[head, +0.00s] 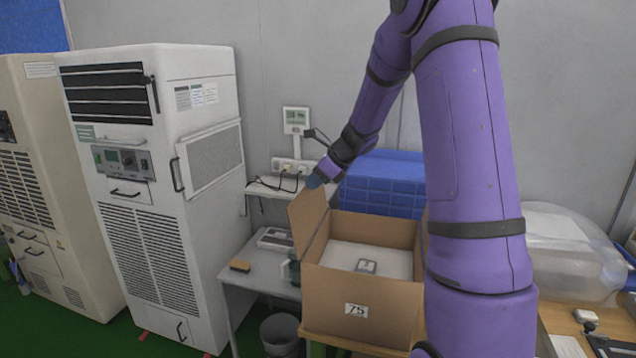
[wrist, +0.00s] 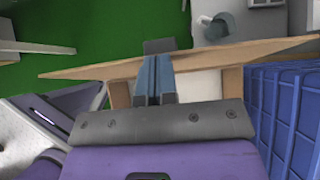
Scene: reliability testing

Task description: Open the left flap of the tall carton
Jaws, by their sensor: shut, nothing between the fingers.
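The tall carton (head: 345,299) is a brown cardboard box with a "75" label on its front. A pale surface with a small grey object on it shows inside. Its left flap (head: 307,217) stands up, leaning a little outward. My gripper (head: 315,180) is at the top edge of this flap. In the wrist view, my gripper (wrist: 158,48) is shut and empty, and its fingers cross the flap's long tan edge (wrist: 215,53). I cannot tell whether they touch it. The carton's right side is partly hidden behind my purple arm.
Blue crates (head: 383,183) stand right behind the carton. A grey table (head: 262,277) with a small device and a brush-like block is on its left, beside a tall white cabinet (head: 150,180). A clear plastic bin (head: 570,255) is at right. A waste bin (head: 280,335) stands below.

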